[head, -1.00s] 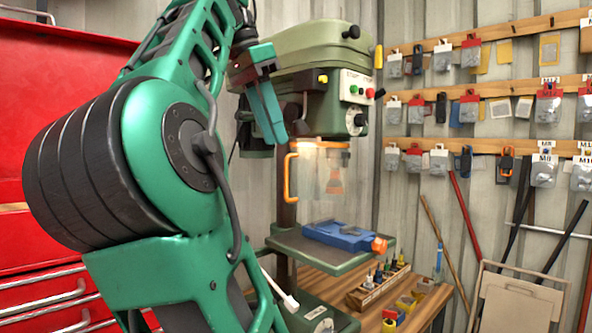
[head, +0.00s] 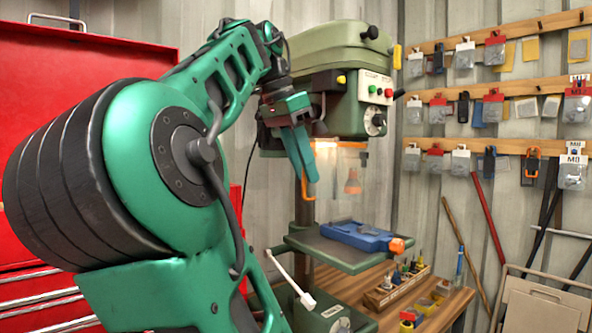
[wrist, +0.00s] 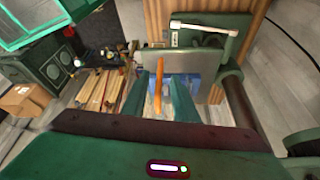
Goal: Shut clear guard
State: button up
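The clear guard (head: 342,172) is a see-through panel hanging below the head of the green drill press (head: 345,65). An orange handle (head: 312,193) is on its left side. My gripper (head: 308,182) points down at this handle, and its teal fingers cover much of the handle in the head view. In the wrist view the orange handle (wrist: 158,92) stands between the two fingers of my gripper (wrist: 162,88), with gaps visible, so the gripper is open around it. Whether a finger touches the handle cannot be told. The guard's panel is hard to make out in the wrist view.
A blue vise (head: 355,235) with an orange end sits on the drill table (head: 305,245) below the guard. A wooden bit holder (head: 385,292) stands on the bench at the right. A red tool cabinet (head: 100,100) is at the left.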

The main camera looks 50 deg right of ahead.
jog(key=shift+c, duration=0.2)
grip_shut()
jog(key=shift+s+d, duration=0.1)
jog(key=shift+d, duration=0.1)
dwell(1.1)
